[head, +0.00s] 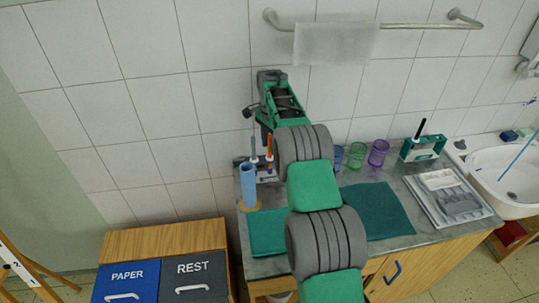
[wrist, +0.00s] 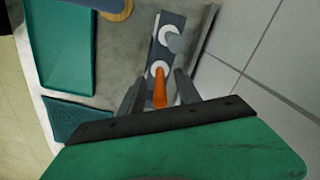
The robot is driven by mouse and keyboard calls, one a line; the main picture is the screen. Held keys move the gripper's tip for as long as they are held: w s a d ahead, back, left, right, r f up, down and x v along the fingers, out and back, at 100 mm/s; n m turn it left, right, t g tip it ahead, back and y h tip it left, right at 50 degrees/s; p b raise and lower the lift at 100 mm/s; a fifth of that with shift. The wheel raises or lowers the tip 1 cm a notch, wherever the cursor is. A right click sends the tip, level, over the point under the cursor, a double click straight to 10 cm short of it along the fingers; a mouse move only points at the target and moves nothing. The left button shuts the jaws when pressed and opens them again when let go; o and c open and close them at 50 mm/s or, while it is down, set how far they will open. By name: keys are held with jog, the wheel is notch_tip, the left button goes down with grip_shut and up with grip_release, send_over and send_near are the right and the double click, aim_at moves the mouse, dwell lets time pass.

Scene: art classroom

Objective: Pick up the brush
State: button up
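An orange-handled brush (head: 269,148) stands upright in a small grey holder (head: 267,179) at the back left of the counter. A second brush, dark with a pale part (head: 254,147), stands beside it on the left. In the wrist view the orange brush (wrist: 160,92) shows between the two fingers of my gripper (wrist: 158,92), with a gap to each finger. My gripper is open and above the holder, pointing down. The holder (wrist: 164,45) shows in the wrist view with white round shapes. The brush's lower end is hidden.
A blue cylinder (head: 249,186) stands just left and in front of the holder. Teal mats (head: 376,210), coloured cups (head: 357,155), a green-and-white stand (head: 422,148), a tray (head: 452,198) and a sink (head: 510,180) are to the right. The tiled wall is close behind.

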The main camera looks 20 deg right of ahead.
grip_shut()
dwell(0.7)
